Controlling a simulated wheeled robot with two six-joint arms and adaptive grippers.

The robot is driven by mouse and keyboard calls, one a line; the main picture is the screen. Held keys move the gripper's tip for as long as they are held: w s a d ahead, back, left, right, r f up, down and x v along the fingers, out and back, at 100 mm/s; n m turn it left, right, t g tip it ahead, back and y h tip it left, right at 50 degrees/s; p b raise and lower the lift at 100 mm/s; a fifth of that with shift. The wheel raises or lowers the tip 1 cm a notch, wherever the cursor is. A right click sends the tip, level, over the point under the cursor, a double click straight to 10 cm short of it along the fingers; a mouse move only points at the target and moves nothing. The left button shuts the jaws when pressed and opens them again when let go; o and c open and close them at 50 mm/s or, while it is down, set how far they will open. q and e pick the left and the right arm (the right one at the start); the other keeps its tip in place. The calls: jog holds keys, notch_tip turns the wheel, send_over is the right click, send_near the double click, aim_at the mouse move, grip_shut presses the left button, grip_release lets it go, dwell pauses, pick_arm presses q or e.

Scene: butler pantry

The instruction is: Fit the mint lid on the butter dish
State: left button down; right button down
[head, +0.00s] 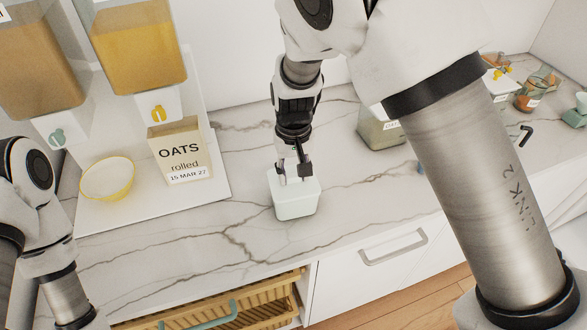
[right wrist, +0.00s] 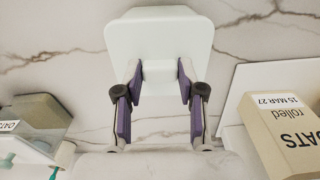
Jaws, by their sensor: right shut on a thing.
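The pale mint lid (head: 296,207) is a rounded box shape with a small knob on top, at the middle of the marble counter in the head view. It also shows from above in the right wrist view (right wrist: 160,38), where it looks nearly white. My right gripper (head: 293,178) points down and is shut on the lid's knob, with its purple pads (right wrist: 158,85) on either side. I cannot make out a separate butter dish; whether it is under the lid is hidden. My left arm shows at the left edge, but its gripper is out of view.
An oats box (head: 180,152) and a yellow-rimmed bowl (head: 108,179) stand on a white board at the left, below two dispensers (head: 140,45). A labelled container (head: 378,130) stands behind to the right. Jars (head: 530,95) are farther right. The counter in front of the lid is clear.

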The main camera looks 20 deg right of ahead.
jog(key=shift+c, duration=0.7)
grip_release()
notch_tip(320, 180, up, 7)
jog(key=p, duration=0.6)
jog(key=shift+p, duration=0.4)
